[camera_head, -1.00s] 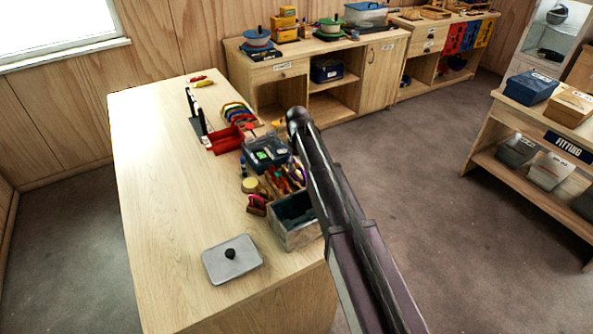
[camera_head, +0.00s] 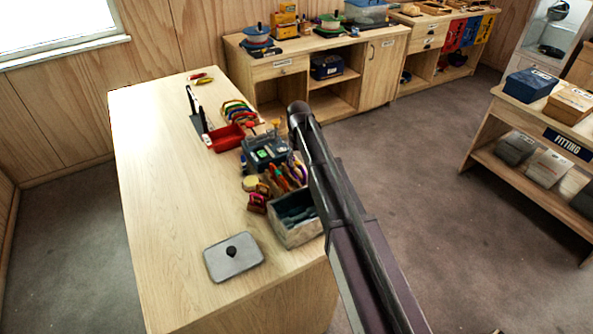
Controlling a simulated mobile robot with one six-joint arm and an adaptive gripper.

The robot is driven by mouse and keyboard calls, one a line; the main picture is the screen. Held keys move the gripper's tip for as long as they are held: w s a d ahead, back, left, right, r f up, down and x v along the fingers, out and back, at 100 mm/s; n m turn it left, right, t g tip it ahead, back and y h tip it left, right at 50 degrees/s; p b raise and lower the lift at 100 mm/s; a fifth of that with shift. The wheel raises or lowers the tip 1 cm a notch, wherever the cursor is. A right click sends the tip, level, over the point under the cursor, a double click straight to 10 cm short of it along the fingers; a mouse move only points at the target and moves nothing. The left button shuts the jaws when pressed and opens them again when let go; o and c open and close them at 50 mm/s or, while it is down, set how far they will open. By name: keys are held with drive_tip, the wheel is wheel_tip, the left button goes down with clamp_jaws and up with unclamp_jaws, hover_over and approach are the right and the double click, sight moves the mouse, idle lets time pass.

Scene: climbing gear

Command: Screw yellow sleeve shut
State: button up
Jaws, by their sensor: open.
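Small red and yellow pieces (camera_head: 200,76) lie at the far end of the wooden table (camera_head: 165,180). They are too small to tell whether one is the yellow sleeve, or whether any sleeve is open or shut. My arm crosses the middle of the view from the bottom right and hides part of the table's right edge. My gripper is not in view.
On the table's right side stand a red tray (camera_head: 225,138), a row of coloured loops (camera_head: 238,110), a rack of tools and an open grey bin (camera_head: 296,232). The table's left half is clear.

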drive_tip(key=shift+w+d, duration=0.55)
drive_tip(key=shift+d, duration=0.2)
idle(0.6)
drive_tip(key=shift+f+b, duration=1.4)
idle(0.4)
drive_tip(key=shift+s+a, duration=0.55)
drive_tip(key=shift+a, duration=0.25)
drive_tip(key=shift+s+r+p, duration=0.15)
drive_tip(key=shift+r+p, duration=1.25)
drive_tip(key=shift+w+d, duration=0.6)
drive_tip(key=shift+d, duration=0.25)
idle(0.4)
